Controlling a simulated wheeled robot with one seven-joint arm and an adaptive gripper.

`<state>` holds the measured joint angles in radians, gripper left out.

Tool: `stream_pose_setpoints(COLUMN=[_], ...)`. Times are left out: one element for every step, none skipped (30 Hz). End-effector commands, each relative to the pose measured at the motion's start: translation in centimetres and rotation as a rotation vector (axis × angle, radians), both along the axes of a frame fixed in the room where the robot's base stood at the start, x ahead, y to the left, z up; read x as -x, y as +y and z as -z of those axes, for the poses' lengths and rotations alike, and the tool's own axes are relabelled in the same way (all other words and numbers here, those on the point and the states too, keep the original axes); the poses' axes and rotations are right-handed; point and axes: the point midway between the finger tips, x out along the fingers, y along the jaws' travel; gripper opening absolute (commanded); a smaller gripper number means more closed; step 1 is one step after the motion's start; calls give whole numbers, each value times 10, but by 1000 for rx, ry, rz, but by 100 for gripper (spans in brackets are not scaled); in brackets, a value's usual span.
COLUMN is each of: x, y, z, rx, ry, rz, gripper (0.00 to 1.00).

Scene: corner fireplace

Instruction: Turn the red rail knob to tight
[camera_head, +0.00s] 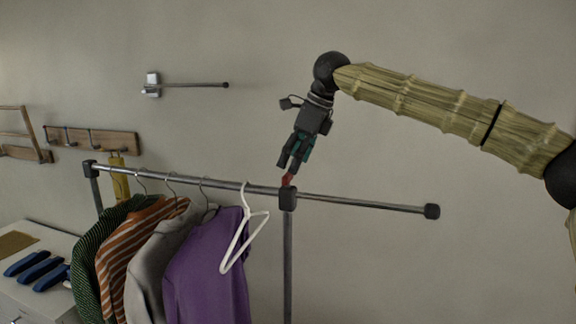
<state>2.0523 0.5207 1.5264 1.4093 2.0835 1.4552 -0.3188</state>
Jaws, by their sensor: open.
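The red rail knob (287,180) sits on top of the dark joint block (287,199) where the clothes rail (354,204) meets its upright post. It is small and partly hidden by my fingers. My gripper (287,168) points down and a little to the left, with its fingertips just above or at the knob. The fingers are open, with nothing seen held between them. I cannot tell whether the fingertips touch the knob or stand on both sides of it.
A white hanger (243,232) and several garments, including a purple shirt (205,265), hang left of the joint. A wall rod (195,85) and a hook board (90,140) are on the wall. The rail's right part is bare.

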Motion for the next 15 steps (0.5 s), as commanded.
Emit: stream_pose_setpoints(x=[-1, -1, -2, -2, -3, -3, -4, -4, -4, -4, -4, -4, -4, -5, -5], y=[2, 4, 5, 6, 7, 8, 10, 11, 12, 13, 13, 14, 14, 14, 14], z=[4, 8, 13, 17, 19, 23, 25, 28, 31, 32, 34, 35, 36, 36, 37], rx=[1, 0, 1, 0, -1, -1, -1, -1, 0, 0, 0, 0, -1, -1, -1], ry=[1, 0, 2, 2, 2, 0, 0, -1, -1, -1, -1, -1, -1, -1, -1], rz=[0, 1, 1, 1, 1, 2, 2, 1, 1, 0, 0, 0, 0, 0, 0], gripper=[77, 77, 77, 77, 77, 77, 77, 77, 77, 77, 77, 77, 77, 77, 77])
